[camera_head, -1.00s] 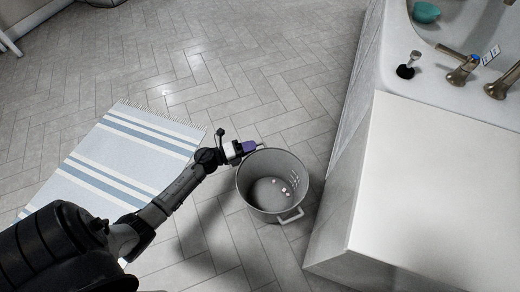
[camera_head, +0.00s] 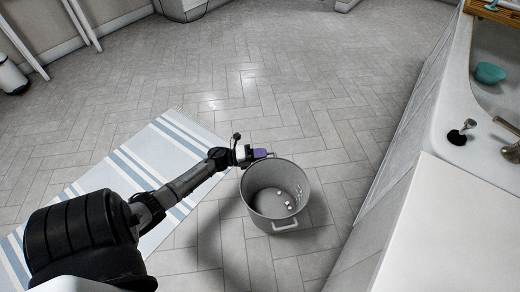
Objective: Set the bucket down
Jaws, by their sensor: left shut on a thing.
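The bucket (camera_head: 250,205) is grey, round and open at the top, with a handle on its near side. Several small pale and pinkish items lie on its bottom. My left gripper (camera_head: 268,154) is at the bucket's far left rim and is shut on it. The bucket looks upright. From this angle I cannot tell whether its base touches the tiled floor. My right gripper is not in view.
A blue-and-white striped rug (camera_head: 150,150) lies on the floor under my left arm. A white bathtub or counter block (camera_head: 450,225) with taps stands at the right. A teal bowl-like item (camera_head: 489,72) sits there. The floor (camera_head: 290,95) beyond the bucket is clear.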

